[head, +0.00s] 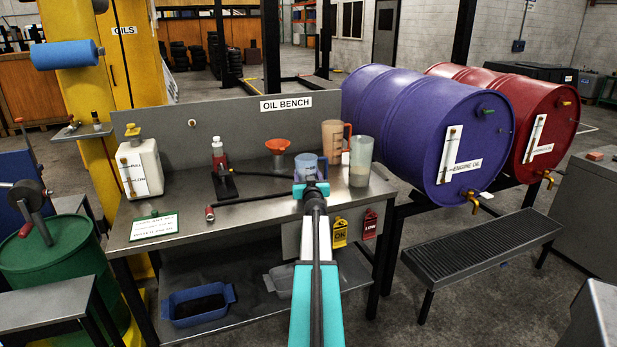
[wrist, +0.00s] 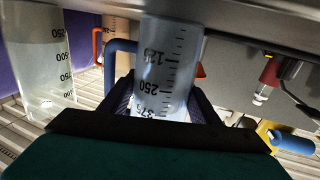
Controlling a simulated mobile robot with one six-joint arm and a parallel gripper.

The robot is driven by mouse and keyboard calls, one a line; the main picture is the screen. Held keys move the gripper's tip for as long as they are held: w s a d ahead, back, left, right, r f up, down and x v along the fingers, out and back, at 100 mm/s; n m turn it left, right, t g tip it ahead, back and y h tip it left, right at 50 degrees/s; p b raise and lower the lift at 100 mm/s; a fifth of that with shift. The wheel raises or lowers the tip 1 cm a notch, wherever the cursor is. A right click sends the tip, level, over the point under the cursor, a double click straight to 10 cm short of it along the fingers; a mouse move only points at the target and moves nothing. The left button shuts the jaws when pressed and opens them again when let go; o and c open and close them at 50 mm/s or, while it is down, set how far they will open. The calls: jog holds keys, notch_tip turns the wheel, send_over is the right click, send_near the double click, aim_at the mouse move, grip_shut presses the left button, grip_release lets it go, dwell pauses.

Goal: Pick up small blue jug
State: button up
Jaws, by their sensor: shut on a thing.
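The small blue jug (head: 305,165) is at the bench's right part, with the end of my arm in front of it. In the wrist view the jug (wrist: 166,62) is clear and pale with black graduations, and its blue handle (wrist: 113,60) sticks out to the left. My gripper (wrist: 165,108) has one dark finger on each side of the jug's body and is shut on it. In the head view my gripper (head: 311,188) partly hides the jug. I cannot tell whether its base touches the bench.
A clear measuring jug (head: 360,161) and an orange-handled jug (head: 333,140) stand close on the right. A white container (head: 140,168) is far left.

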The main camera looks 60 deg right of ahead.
jog(key=shift+r, duration=0.2)
notch_tip(320, 180, up, 4)
jog(key=p, duration=0.3)
jog(key=shift+f, duration=0.2)
jog(key=s+a+p, duration=0.1)
jog(key=s+a, duration=0.2)
jog(key=s, duration=0.4)
jog(key=s+a+r+p, duration=0.1)
jog(key=s+a+p, duration=0.1)
jog(key=s+a, duration=0.2)
jog(key=s, duration=0.3)
jog(key=shift+a, duration=0.25)
jog(key=shift+s, duration=0.1)
